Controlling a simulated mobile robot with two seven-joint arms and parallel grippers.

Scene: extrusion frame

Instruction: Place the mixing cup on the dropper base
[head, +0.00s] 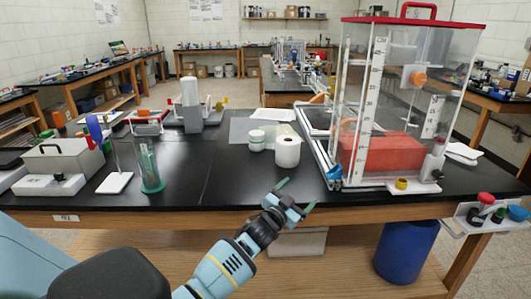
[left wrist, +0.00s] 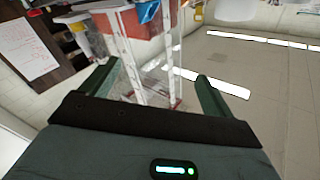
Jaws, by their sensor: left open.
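My left gripper (head: 296,195) is open and empty, in front of the table's front edge. In the left wrist view its two fingers (left wrist: 157,88) are spread, with the clear case behind them. A white cylindrical cup-like container (head: 287,152) stands on the black table beyond the gripper, apart from it. A small white jar with green bands (head: 257,140) stands just left of it. I cannot tell for certain which of these is the mixing cup. No part is clearly recognisable as the dropper base. My right gripper is not in view.
A tall clear case (head: 400,100) with a red lid and red block stands at the right. A grey stand with a white cylinder (head: 190,92), a green-tinted beaker (head: 150,168) and a grey box (head: 62,158) stand left. The front middle of the black table (head: 215,180) is clear.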

